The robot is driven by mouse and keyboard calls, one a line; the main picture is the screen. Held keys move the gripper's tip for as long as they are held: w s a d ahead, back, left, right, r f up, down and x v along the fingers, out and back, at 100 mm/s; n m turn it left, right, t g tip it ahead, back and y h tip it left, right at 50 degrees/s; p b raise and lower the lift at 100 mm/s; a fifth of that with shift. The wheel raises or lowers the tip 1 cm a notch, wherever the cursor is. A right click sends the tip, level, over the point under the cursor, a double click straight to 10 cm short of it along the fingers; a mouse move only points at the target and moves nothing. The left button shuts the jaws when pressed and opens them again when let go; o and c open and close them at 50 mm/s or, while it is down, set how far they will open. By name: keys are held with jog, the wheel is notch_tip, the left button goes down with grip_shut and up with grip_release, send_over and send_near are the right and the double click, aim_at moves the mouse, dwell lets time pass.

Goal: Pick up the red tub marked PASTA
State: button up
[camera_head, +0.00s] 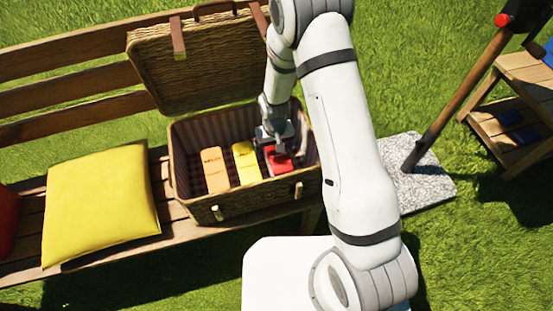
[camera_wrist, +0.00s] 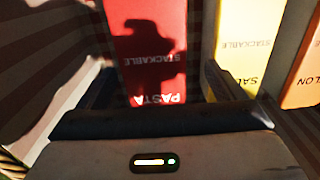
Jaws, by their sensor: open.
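The red tub (camera_head: 279,160) sits at the right end inside the open wicker basket. In the wrist view the red tub (camera_wrist: 150,50) shows PASTA and STACKABLE upside down, with my arm's shadow across it. My gripper (camera_head: 275,147) is over the basket at the red tub. In the wrist view my gripper (camera_wrist: 165,88) is open, with one dark finger on each side of the tub in the picture. I cannot tell whether the fingers touch it or how deep they reach.
A yellow tub (camera_head: 246,163) and an orange tub (camera_head: 214,170) stand left of the red one in the wicker basket (camera_head: 245,203). The basket's lid (camera_head: 200,60) is raised behind. A yellow cushion (camera_head: 100,205) lies on the wooden bench (camera_head: 165,238).

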jog(key=f, duration=0.4)
jog(key=shift+w+d+f+b, duration=0.1)
jog(key=shift+d+f+b, duration=0.2)
jog(key=shift+f, duration=0.1)
jog(key=shift+c, duration=0.6)
jog(key=c, duration=1.4)
